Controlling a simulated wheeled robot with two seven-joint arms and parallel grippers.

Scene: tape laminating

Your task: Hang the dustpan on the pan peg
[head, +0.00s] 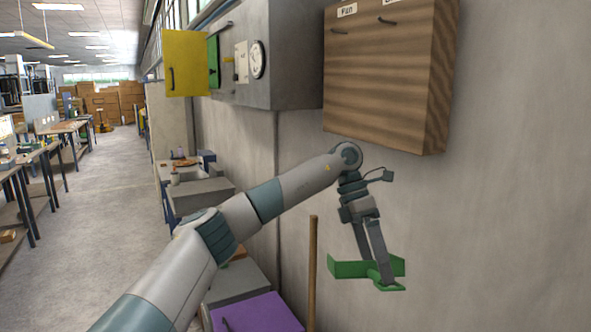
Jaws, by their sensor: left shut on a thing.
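The green dustpan (350,269) hangs in the air in front of the wall, below the wooden board. My left gripper (385,282) points down and is shut on the dustpan, with its fingers at the dustpan's right part. The fingers hide some of the dustpan. The pan peg (339,31) is a small dark peg on the upper left of the wooden board (375,90), under a white label reading "Pan". It is bare and well above the dustpan. My right gripper is out of view.
A second dark peg (387,21) is right of the pan peg, its label cut off. A grey cabinet (290,55) with an open yellow door (186,62) is on the wall to the left. A wooden pole (313,270) and a purple box (258,314) stand below.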

